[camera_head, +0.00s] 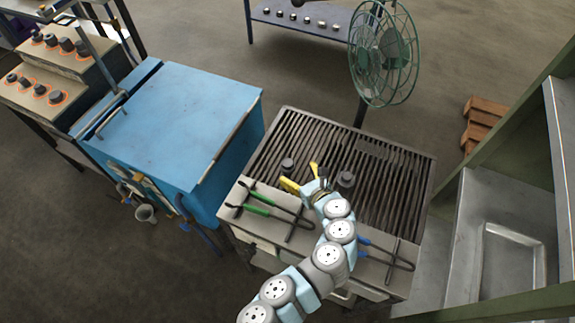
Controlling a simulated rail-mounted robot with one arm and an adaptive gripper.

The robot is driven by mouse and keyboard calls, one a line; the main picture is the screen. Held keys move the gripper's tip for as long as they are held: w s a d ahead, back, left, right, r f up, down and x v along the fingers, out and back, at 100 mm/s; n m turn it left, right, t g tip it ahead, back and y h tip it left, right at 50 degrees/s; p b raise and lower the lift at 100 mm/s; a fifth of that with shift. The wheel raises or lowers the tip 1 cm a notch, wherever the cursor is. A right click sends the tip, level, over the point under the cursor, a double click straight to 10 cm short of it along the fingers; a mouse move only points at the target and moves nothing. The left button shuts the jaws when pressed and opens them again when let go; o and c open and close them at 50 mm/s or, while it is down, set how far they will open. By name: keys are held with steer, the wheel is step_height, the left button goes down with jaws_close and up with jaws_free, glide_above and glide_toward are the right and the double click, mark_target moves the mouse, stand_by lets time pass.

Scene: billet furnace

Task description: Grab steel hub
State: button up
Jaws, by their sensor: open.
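Two small dark grey hub-like pieces stand on the slatted grate table in the middle: one hub (287,165) on the left and another hub (346,179) on the right. I cannot tell which of them the task means. My gripper (297,172) is over the front part of the grate, between the two pieces, with its yellow fingers spread apart and nothing seen between them. The left hub is just beyond the left finger; the right one is to the right of my wrist. The gripper's height above the grate is hard to tell.
Green-handled tongs (262,207) and blue-handled tongs (378,248) lie on the front ledge of the grate table (405,165). A blue furnace (180,120) stands left, a green fan (384,55) behind. A stepped stand (45,70) holds several dark pieces. A shelf with a metal tray (512,258) is right.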

mark_target(290, 168)
steer(key=shift+a+x, duration=0.15)
steer(key=shift+x, duration=0.95)
steer(key=shift+a+x, duration=0.2)
steer(key=shift+x, duration=0.95)
steer(key=shift+w+a+f, duration=0.3)
steer(key=shift+w+a, duration=0.05)
steer(key=shift+w, duration=0.15)
steer(key=c, duration=1.4)
